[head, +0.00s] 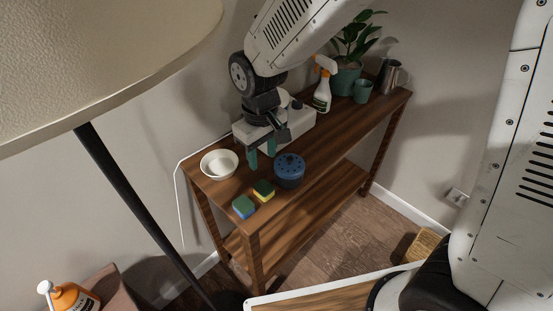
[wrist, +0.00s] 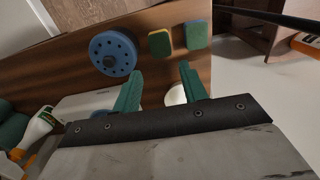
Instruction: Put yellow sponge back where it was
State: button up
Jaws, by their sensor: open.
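The yellow sponge (head: 264,190), yellow with a green layer, lies on the wooden shelf table near its front edge. It also shows in the wrist view (wrist: 160,42), beyond the fingertips. A second sponge, blue with a green layer (head: 244,207), lies next to it toward the table's corner; it also shows in the wrist view (wrist: 196,35). My gripper (head: 262,162) has green fingers, spread apart with nothing between them. It is over the table, between the white bowl and the blue pot, behind the yellow sponge. The wrist view shows the open fingers (wrist: 160,69) too.
A white bowl (head: 219,166) is left of my gripper, a blue pot with a holed lid (head: 289,172) right. A whitish appliance (head: 302,121), spray bottle (head: 322,96), plant (head: 352,45) and green cup (head: 363,91) stand farther back. The front-right tabletop is clear.

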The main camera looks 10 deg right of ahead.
jog(key=s+d+r+m, duration=0.2)
jog(key=s+d+r, duration=0.1)
jog(key=d+r, duration=0.4)
jog(key=s+d+r+m, duration=0.2)
jog(key=s+d+r, duration=0.2)
jog(key=s+d, duration=0.3)
jog(key=s+d+r+m+t, duration=0.1)
jog(key=s+d+r, duration=0.3)
jog(key=s, duration=0.5)
jog(key=d+m, duration=0.1)
jog(key=d, duration=0.1)
jog(key=shift+s+d+r+m, duration=0.25)
jog(key=shift+d+r+m, duration=0.1)
jog(key=shift+r+m, duration=0.05)
